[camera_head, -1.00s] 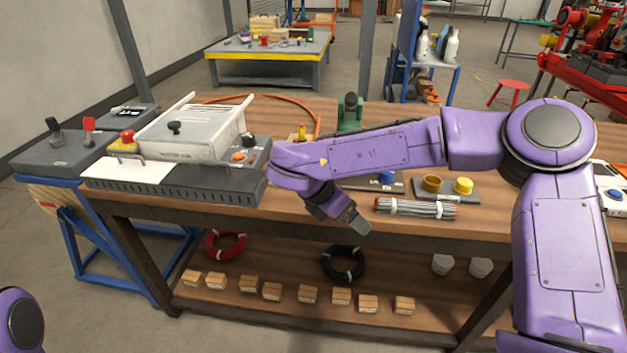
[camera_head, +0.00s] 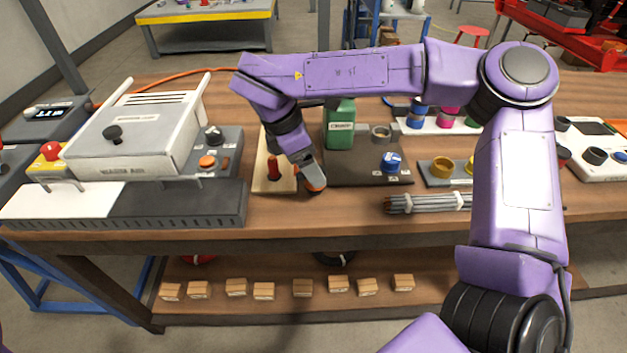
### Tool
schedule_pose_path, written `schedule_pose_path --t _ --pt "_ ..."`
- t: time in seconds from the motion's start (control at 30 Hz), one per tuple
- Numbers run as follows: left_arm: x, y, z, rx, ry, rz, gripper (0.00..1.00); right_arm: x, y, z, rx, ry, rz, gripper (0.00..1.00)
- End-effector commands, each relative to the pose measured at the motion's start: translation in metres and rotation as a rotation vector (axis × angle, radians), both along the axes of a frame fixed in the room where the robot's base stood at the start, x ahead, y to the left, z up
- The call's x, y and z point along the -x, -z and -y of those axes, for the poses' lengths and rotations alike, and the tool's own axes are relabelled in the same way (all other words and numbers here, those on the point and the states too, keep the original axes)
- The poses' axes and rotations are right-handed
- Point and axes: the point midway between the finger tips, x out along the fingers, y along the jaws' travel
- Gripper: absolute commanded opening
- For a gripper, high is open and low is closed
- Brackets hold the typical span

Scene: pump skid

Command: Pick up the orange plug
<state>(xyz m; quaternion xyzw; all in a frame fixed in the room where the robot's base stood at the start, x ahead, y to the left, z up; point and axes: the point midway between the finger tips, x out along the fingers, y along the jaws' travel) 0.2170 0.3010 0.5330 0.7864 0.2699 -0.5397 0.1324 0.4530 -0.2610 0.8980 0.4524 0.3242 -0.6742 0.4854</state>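My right gripper (camera_head: 308,177) points down over the workbench, at the right edge of a small wooden board (camera_head: 262,183). A small orange patch (camera_head: 316,188), perhaps part of the orange plug, shows at its fingertips; most of it is hidden. I cannot tell whether the fingers are closed on it or only over it. A red-orange upright piece (camera_head: 273,168) stands on the board just left of the gripper; I cannot tell whether it is a plug. My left gripper is out of view.
A white-lidded machine (camera_head: 135,135) with a control panel stands to the left. A dark plate (camera_head: 360,172) with a green bottle (camera_head: 339,125) and blue cap (camera_head: 391,160) lies right of the gripper. A rod bundle (camera_head: 425,203) lies near the front edge. An orange cable (camera_head: 180,81) runs behind.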

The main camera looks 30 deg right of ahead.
Motion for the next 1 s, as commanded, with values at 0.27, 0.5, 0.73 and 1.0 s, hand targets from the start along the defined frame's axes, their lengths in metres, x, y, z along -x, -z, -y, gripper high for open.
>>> schedule_pose_path --t 0.27,0.5,0.73,1.0 --pt "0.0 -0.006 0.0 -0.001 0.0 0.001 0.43 0.002 0.042 0.016 -0.001 0.002 -0.004 0.8" --pt "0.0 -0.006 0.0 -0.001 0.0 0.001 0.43 0.003 0.054 0.021 -0.001 0.002 0.001 0.8" --pt "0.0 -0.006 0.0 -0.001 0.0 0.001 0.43 0.003 0.053 0.021 0.0 0.002 0.0 0.34" --pt "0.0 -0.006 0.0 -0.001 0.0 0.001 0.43 0.003 0.053 0.021 -0.001 0.002 0.0 0.17"
